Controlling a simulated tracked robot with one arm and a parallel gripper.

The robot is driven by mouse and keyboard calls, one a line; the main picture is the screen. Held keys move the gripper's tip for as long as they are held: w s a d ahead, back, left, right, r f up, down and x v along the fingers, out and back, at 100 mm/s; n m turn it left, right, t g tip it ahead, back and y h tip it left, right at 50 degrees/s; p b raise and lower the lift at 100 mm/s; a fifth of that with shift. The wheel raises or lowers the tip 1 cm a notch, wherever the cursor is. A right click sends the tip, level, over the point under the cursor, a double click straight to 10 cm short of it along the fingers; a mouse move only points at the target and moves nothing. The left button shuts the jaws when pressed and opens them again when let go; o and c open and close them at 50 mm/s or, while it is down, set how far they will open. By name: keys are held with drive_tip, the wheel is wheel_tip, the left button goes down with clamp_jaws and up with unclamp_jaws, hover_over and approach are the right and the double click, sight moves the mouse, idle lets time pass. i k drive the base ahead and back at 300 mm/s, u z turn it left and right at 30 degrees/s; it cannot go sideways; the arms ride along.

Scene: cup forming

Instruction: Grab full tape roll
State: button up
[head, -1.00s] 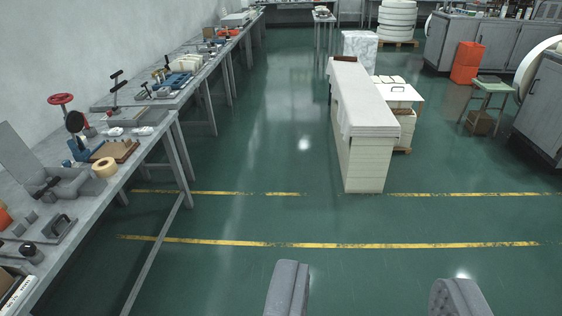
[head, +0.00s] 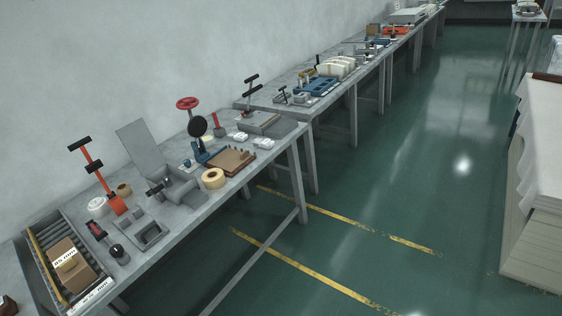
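A thick tan tape roll (head: 214,184) lies flat near the front edge of the long grey workbench (head: 190,222), left of the picture's middle. It is just in front of a brown board with small pegs (head: 230,161). A smaller brown roll (head: 124,189), which looks like thin tape, lies farther left on the bench. A white roll (head: 97,205) lies beside it, left of an orange-red lever tool. My gripper is not in the head view.
A grey box with a raised lid (head: 172,182) stands left of the tan roll. A roller tray with a cardboard box (head: 70,266) is at the bench's left end. Green floor (head: 345,235) lies open right of the bench. A white-covered stack (head: 535,190) stands at the right edge.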

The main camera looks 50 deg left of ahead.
sight(213, 179)
drive_tip(key=z, duration=0.05)
drive_tip(key=i, duration=2.1)
drive_tip(key=u, duration=2.7)
drive_tip(key=i, duration=1.05)
drive_tip(key=z, duration=0.05)
